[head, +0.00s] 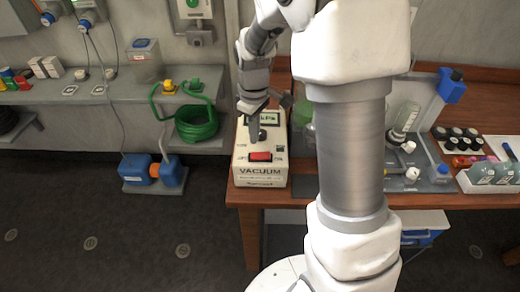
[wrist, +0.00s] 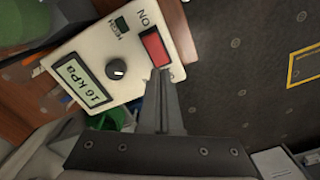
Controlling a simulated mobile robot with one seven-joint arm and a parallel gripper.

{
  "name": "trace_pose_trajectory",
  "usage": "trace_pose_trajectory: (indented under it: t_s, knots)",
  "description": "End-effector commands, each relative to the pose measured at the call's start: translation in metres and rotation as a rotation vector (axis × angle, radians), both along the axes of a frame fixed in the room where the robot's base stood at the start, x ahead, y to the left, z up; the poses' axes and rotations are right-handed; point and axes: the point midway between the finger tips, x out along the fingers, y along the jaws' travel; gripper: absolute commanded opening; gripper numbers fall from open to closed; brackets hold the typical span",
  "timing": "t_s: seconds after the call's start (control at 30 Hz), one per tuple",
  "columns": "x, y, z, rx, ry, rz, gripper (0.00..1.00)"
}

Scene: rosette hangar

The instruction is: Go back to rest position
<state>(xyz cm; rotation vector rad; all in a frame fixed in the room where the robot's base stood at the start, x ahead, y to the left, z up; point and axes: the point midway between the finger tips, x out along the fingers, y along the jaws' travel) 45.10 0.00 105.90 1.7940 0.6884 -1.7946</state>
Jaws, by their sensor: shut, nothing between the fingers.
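My gripper (wrist: 167,78) is shut and empty. In the wrist view its fingers point at the vacuum controller (wrist: 130,42), a cream box with a red switch (wrist: 155,48), a dark knob (wrist: 116,68) and a display reading about 16 kPa (wrist: 83,82). The fingertips appear right by the red switch; I cannot tell if they touch it. In the head view my gripper (head: 254,138) is over the top of the vacuum controller (head: 259,178), just behind its red switch (head: 260,156). My arm hides part of the bench.
The wooden bench (head: 455,202) holds bottles, a blue-topped stand and a tray of bottles (head: 490,180) on the right. The floor (head: 110,220) in front is open.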

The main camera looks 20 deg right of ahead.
Motion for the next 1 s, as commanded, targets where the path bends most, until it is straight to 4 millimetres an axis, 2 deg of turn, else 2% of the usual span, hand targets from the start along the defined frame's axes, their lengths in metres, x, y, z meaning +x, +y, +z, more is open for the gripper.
trace_pose_trajectory:
  t_s: [0.03,0.17,0.73,0.87,1.0]
  knots:
    - [0.0,0.0,0.008,0.0,-0.001,0.0,0.0]
    - [0.0,0.0,0.015,0.0,-0.001,0.0,0.0]
    - [-0.001,0.0,0.018,0.001,-0.006,-0.007,0.0]
    - [-0.009,0.0,0.039,0.004,-0.038,-0.048,0.0]
    - [-0.03,0.001,0.075,0.015,-0.099,-0.136,0.0]
